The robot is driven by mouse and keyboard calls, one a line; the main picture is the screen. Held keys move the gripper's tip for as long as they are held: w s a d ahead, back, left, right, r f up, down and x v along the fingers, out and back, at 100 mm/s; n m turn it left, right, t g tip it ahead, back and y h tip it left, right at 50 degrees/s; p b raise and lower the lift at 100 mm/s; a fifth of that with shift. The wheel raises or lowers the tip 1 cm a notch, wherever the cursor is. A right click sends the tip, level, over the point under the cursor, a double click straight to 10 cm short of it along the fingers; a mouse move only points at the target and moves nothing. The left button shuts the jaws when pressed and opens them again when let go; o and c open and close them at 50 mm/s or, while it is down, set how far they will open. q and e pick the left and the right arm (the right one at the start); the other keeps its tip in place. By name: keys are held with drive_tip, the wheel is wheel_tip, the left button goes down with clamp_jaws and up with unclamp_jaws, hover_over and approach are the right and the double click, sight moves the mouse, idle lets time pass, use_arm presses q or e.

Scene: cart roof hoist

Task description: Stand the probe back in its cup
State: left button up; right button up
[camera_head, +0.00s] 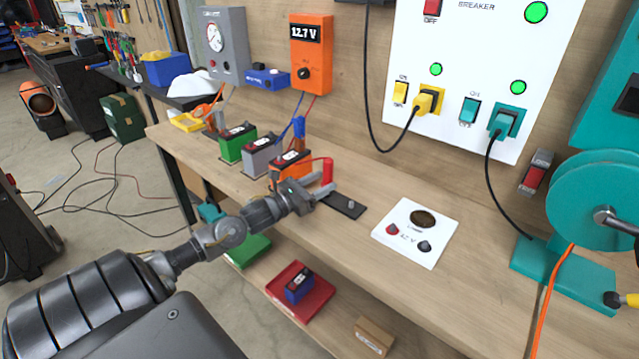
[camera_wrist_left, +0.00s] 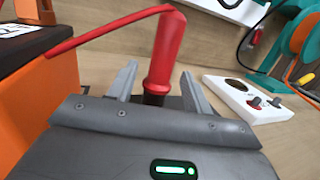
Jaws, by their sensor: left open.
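The red probe (camera_head: 327,172) stands near upright beside the orange battery (camera_head: 290,168), with a red lead running from its top toward the battery. In the left wrist view the probe (camera_wrist_left: 164,52) is between the two fingers of my left gripper (camera_wrist_left: 160,88), with a gap visible on each side. My left gripper (camera_head: 319,187) is open around the probe's lower part. The probe's lower end is dark and partly hidden behind the gripper body. I cannot tell whether it sits in a cup. My right gripper is not in view.
A dark plate (camera_head: 346,207) with a small stud lies just right of the gripper. A white panel (camera_head: 412,234) with two terminals is further right. Grey (camera_head: 262,155) and green (camera_head: 237,142) batteries stand behind. A teal reel (camera_head: 600,205) is at the right.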

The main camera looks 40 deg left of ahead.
use_arm(q)
drive_tip(key=shift+s+f, duration=0.1)
drive_tip(key=shift+s, duration=0.1)
drive_tip(key=b+v, duration=0.1)
drive_tip(key=v, duration=0.8)
drive_tip(key=shift+a+b, duration=0.1)
drive_tip(key=shift+b, duration=0.3)
drive_tip(key=shift+s+a, duration=0.15)
drive_tip(key=shift+s, duration=0.5)
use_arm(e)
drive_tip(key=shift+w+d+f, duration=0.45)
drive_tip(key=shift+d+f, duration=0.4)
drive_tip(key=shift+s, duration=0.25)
